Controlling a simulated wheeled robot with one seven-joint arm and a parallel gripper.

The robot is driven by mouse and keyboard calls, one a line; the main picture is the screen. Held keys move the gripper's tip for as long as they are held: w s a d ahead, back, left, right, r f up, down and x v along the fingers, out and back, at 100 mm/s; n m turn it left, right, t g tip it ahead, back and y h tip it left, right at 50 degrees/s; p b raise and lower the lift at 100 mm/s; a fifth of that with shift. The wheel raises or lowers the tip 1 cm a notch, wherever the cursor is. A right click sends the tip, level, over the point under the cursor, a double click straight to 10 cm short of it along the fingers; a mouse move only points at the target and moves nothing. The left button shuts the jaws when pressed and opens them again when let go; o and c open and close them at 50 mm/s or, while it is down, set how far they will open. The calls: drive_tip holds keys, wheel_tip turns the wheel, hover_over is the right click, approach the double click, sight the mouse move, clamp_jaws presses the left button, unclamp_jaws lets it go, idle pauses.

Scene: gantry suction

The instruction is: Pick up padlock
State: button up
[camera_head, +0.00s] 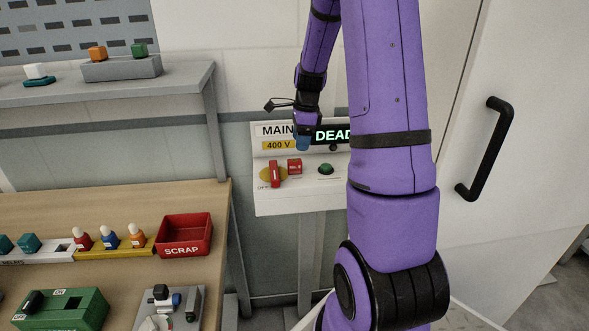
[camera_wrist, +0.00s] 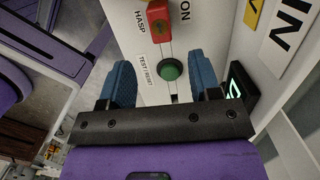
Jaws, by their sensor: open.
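A small red block with a pale label (camera_head: 294,166) sits on the white panel beside the word HASP; it looks like the padlock, though its shackle is not clear. It also shows in the wrist view (camera_wrist: 159,20) at the top. My gripper (camera_head: 302,142) is in front of the panel, just above and right of the red block in the head view. In the wrist view, the blue fingers (camera_wrist: 165,76) are apart and empty, on either side of the green TEST/RESET button. The red block is beyond the fingertips.
The panel (camera_head: 262,200) has a red lever (camera_head: 274,174) at OFF on a yellow plate and a green button (camera_head: 325,169). Its display reads DEAD, partly hidden by my arm. A bench at left holds a red SCRAP bin (camera_head: 183,252). A door handle (camera_head: 490,150) is at right.

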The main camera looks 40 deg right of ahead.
sight(295, 160)
wheel_tip(295, 160, down, 3)
drive_tip(key=shift+w+a+f, duration=0.1)
drive_tip(key=shift+a+f, duration=0.05)
drive_tip(key=shift+f, duration=0.05)
drive_tip(key=shift+w+a+f, duration=0.15)
drive_tip(key=shift+a+f, duration=0.05)
drive_tip(key=shift+f, duration=0.65)
drive_tip(key=shift+w+a+f, duration=0.15)
drive_tip(key=shift+w+f, duration=0.05)
drive_tip(key=shift+f, duration=0.6)
drive_tip(key=shift+w+a+f, duration=0.15)
drive_tip(key=shift+a+f, duration=0.05)
drive_tip(key=shift+f, duration=0.65)
drive_tip(key=c, duration=1.1)
